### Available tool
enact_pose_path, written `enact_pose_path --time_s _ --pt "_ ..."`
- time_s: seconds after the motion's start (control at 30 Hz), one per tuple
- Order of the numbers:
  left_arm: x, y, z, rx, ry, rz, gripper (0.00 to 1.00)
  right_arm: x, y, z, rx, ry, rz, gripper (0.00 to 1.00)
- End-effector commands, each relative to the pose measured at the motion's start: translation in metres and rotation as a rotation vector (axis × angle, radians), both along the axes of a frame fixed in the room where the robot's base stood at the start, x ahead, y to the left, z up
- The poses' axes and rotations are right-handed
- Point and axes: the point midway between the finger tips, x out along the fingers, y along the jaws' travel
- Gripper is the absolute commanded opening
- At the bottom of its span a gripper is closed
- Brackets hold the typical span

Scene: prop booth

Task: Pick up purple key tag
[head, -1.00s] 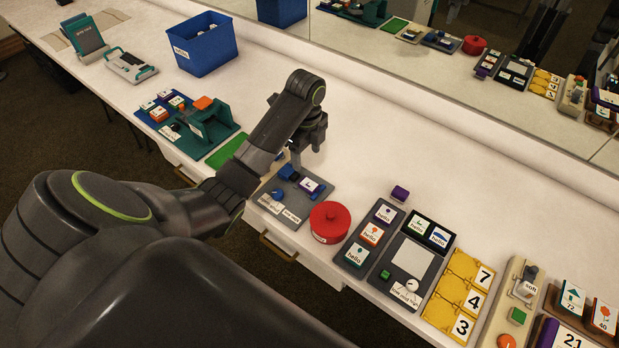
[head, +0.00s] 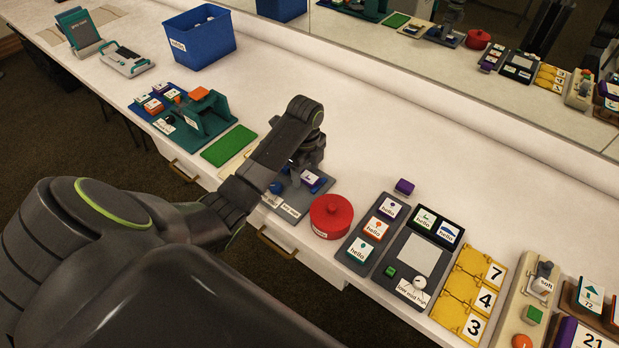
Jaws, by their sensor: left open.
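A purple tag with a white face and a dark mark (head: 311,179) lies on the grey tray (head: 298,209), beside blue parts. My left gripper (head: 300,172) is open, low over the tray and right by this tag. The arm hides part of the tray, and I cannot tell whether the fingers touch the tag. A small plain purple block (head: 404,187) lies alone on the counter behind the tag rack. I cannot tell for certain which purple piece is the key tag. My right gripper is out of view.
A red round pot (head: 331,216) stands just right of the tray. A rack of white-faced tags (head: 354,254) and a yellow number board (head: 470,290) lie further right. A green pad (head: 228,146) and blue bin (head: 200,40) are left. The back counter is clear.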

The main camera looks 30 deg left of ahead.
Motion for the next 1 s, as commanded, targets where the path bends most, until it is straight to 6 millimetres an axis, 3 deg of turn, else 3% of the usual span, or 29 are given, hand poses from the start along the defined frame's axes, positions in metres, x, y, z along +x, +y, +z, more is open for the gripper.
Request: enact_pose_path --time_s 0.27,0.7,1.0 --pt "0.000 0.000 -0.005 0.000 0.000 -0.001 0.60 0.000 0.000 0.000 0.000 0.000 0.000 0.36" --pt "0.000 0.000 -0.005 0.000 0.000 -0.001 0.08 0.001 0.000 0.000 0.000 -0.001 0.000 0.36" --pt "0.001 0.000 0.007 0.001 -0.005 -0.001 0.08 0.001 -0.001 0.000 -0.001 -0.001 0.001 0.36"
